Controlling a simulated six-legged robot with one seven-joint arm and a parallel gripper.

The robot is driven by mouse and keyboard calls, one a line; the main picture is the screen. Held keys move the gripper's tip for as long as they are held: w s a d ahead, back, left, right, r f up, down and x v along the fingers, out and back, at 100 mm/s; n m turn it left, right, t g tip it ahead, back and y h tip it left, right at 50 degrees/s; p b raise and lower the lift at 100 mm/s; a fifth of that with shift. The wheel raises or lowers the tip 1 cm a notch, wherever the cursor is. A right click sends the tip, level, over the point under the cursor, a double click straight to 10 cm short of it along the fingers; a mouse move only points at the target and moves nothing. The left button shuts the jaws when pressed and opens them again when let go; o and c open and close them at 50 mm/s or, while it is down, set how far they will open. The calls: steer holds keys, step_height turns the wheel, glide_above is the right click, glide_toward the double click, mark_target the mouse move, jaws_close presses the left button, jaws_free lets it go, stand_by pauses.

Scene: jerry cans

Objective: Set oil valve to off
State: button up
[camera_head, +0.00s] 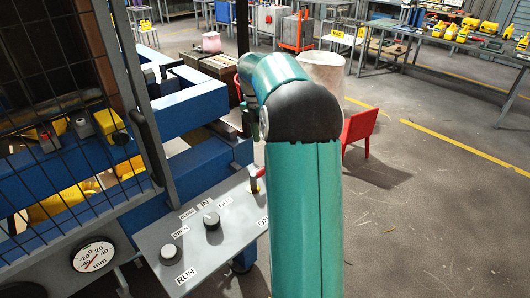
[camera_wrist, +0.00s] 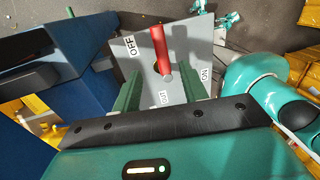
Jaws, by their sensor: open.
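The valve is a red lever (camera_wrist: 159,48) on a grey panel (camera_wrist: 192,45) in the wrist view. The OFF label (camera_wrist: 129,46) is to the left of the lever and the ON label (camera_wrist: 205,75) is to the lower right of the pivot. My gripper (camera_wrist: 160,78) is open, with its green fingers on either side of the pivot area and nothing held. In the head view a small part of the red lever (camera_head: 256,171) shows beside my arm; the fingertips are hard to make out there.
The sloped panel (camera_head: 180,240) also carries two grey knobs, one of them (camera_head: 211,219) by the IN and OUT labels. A wire-mesh door (camera_head: 60,110) stands at left. A red chair (camera_head: 360,128) and a pale bin (camera_head: 325,75) stand behind my arm. The floor at right is clear.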

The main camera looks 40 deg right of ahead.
steer(key=r, duration=0.2)
steer(key=w+r, duration=0.1)
steer(key=r, duration=0.1)
steer(key=shift+r, duration=0.2)
stand_by(0.3)
steer(key=s+a+r+m+t+h, duration=0.1)
steer(key=s+a+r+m+t, duration=0.2)
steer(key=a, duration=0.7)
steer(key=s+a+r+m+t, duration=0.1)
steer(key=s+a+r+m, duration=0.4)
steer(key=a, duration=0.6)
steer(key=s+a+f+m+t, duration=0.2)
steer(key=s+a+f+m, duration=0.2)
steer(key=s+a+m, duration=0.1)
steer(key=s+a+f+m+t+y, duration=0.1)
steer(key=s+a+f+m, duration=0.3)
steer(key=s+a, duration=0.3)
steer(key=shift+s+m+t, duration=0.4)
steer(key=shift+s+m, duration=0.1)
steer(key=shift+m, duration=0.3)
